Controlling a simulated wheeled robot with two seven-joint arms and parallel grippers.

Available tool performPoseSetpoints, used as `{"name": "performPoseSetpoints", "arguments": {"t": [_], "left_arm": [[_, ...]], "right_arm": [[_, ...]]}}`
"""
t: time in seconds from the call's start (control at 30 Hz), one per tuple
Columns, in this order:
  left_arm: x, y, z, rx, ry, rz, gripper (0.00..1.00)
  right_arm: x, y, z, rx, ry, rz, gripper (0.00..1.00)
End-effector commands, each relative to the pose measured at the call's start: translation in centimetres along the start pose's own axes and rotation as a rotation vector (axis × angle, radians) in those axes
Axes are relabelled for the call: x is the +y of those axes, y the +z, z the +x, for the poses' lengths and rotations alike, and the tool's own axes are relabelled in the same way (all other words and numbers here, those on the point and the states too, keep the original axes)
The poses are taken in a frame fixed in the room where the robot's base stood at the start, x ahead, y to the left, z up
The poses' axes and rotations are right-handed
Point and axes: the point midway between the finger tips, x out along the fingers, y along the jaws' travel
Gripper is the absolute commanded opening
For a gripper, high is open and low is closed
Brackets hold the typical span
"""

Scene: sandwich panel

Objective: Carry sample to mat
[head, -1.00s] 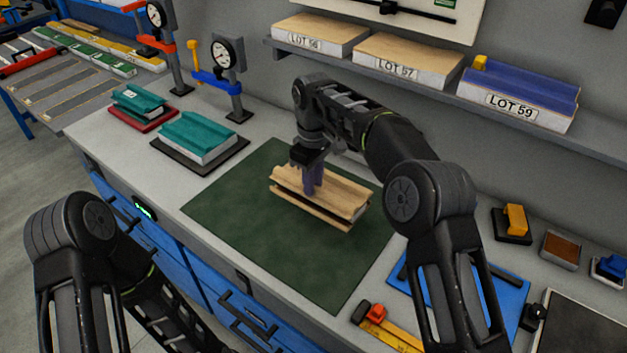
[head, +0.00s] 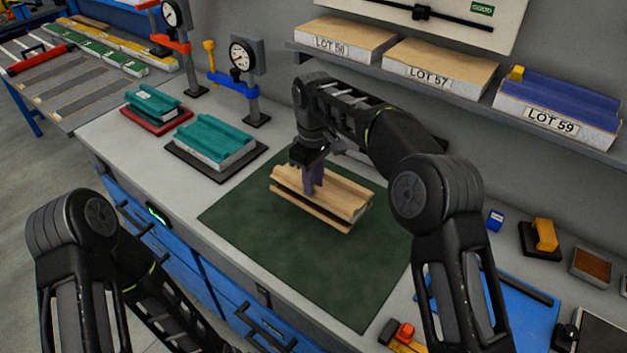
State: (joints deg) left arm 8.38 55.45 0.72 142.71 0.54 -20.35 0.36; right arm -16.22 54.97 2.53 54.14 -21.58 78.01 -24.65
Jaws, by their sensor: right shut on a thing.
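The sample (head: 338,198) is a pale wooden sandwich panel with a ridged top and a dark middle layer. My right gripper (head: 313,184), with purplish fingers, is shut on it near its left end, from above. In the picture the sample lies over the back part of the dark green mat (head: 300,262). I cannot tell for certain whether its underside touches the mat. My left arm is at the lower left, and its gripper is out of view.
Teal panels on a black base (head: 232,165) and a red base (head: 146,121) stand left, near dial gauges (head: 242,56). A shelf (head: 470,100) with LOT-labelled panels runs behind. A blue tray (head: 525,310) and a yellow-handled block (head: 543,236) are right. The mat's front is clear.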

Motion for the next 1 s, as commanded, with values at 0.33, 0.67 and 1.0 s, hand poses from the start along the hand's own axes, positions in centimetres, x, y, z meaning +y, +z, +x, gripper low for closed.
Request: {"name": "performPoseSetpoints", "arguments": {"t": [0.33, 0.67, 1.0], "left_arm": [[0.0, 0.0, 0.0, 0.000, 0.000, 0.000, 0.57], [-0.1, 0.0, 0.2, 0.000, 0.000, 0.000, 0.57], [-0.2, 0.0, 0.6, 0.000, 0.000, 0.000, 0.57]], "right_arm": [[0.0, 0.0, -0.1, 0.001, 0.001, 0.001, 0.00], [0.0, -0.1, 0.8, 0.001, 0.000, 0.000, 0.00], [0.1, -0.2, 2.3, 0.000, 0.000, -0.001, 0.00]]}}
